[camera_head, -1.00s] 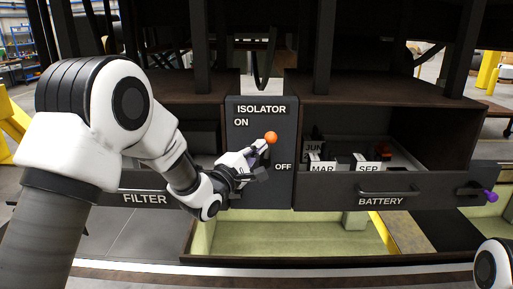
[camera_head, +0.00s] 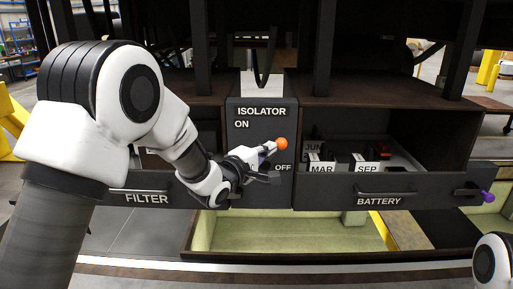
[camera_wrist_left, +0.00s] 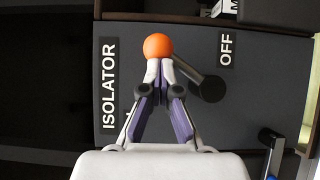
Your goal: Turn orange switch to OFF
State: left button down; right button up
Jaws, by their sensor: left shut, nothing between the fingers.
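The orange switch knob (camera_head: 281,144) is a round ball on the dark ISOLATOR panel (camera_head: 243,172), with ON at the upper left and OFF at the lower right. The ball sits just above the OFF label (camera_head: 283,168). My left gripper (camera_head: 270,148) is shut and empty, its tips right at the ball's left side. In the left wrist view the ball (camera_wrist_left: 158,46) is just beyond the shut fingertips (camera_wrist_left: 160,66), which look to be against it. My right gripper is out of view.
Right of the panel is the BATTERY drawer (camera_head: 350,190) with MAR, SEP and JUN cards and a purple knob (camera_head: 487,197) at its right end. The FILTER drawer (camera_head: 117,197) is at left, partly behind my left arm. A pale green bin (camera_head: 295,232) lies below.

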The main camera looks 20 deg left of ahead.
pick_arm(q)
jog(key=shift+w+d+f+b, duration=0.1)
jog(key=shift+d+f+b, duration=0.05)
jog(key=shift+d, duration=0.3)
jog(key=shift+w+d+f+b, duration=0.1)
jog(key=shift+d+f+b, duration=0.05)
jog(key=shift+d, duration=0.25)
jog(key=d+f, duration=0.1)
jog(key=w+d+f+m, duration=0.1)
jog(key=shift+d+f+g+y, duration=0.15)
jog(key=shift+d+g+y, duration=0.15)
jog(key=shift+d+g, duration=0.1)
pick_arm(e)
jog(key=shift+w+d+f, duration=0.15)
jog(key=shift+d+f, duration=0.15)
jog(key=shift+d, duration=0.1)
pick_arm(q)
jog(key=shift+a, duration=0.1)
